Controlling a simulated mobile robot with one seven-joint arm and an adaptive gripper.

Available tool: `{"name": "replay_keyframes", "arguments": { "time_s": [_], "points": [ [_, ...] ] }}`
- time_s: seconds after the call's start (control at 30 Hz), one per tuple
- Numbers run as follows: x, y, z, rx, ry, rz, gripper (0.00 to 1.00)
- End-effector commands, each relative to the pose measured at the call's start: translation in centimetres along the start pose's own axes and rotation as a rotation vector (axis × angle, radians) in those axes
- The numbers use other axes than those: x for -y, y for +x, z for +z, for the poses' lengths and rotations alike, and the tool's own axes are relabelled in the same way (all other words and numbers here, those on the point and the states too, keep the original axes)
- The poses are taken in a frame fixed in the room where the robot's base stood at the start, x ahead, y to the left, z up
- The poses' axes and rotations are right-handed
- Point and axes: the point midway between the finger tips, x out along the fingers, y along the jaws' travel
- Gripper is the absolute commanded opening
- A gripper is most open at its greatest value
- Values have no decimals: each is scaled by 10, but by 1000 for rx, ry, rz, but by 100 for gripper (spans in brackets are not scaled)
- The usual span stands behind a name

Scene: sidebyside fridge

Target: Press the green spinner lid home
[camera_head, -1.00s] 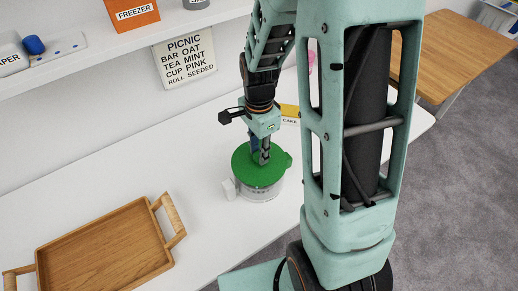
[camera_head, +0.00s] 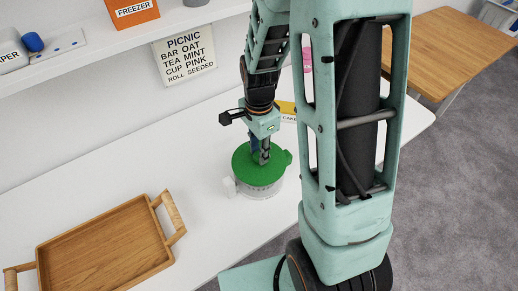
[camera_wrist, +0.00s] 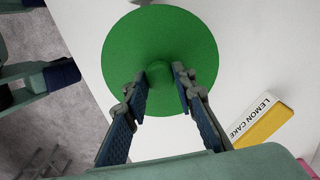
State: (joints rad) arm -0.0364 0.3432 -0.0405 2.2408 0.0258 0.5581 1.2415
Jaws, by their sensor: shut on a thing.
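The green spinner lid (camera_head: 256,170) is a round disc with a small knob in its middle. It sits on top of a clear bowl (camera_head: 262,191) on the white counter; I cannot tell how deep it is seated. My gripper (camera_head: 264,157) points down at the lid's centre. In the wrist view the lid (camera_wrist: 150,35) fills the upper middle, and my gripper's two fingers (camera_wrist: 160,82) are on either side of the green knob (camera_wrist: 158,72), shut on it. The bowl is hidden beneath the lid in the wrist view.
A wooden tray (camera_head: 92,243) lies at the left of the counter. A yellow and white lemon cake box (camera_wrist: 258,122) is close to the lid. The counter front is clear.

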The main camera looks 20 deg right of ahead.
Motion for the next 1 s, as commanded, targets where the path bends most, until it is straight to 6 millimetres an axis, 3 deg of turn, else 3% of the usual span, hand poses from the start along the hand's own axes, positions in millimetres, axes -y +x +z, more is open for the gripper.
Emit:
{"name": "replay_keyframes", "arguments": {
  "time_s": [0.4, 0.43, 0.6, 1.0],
  "points": [
    [0, 5, 0, 0, 1, 1, 7],
    [0, 4, 0, 0, 1, 0, 27],
    [0, 4, 0, 0, 1, 0, 45],
    [1, -4, 0, -1, 0, -4, 45]
  ]
}}
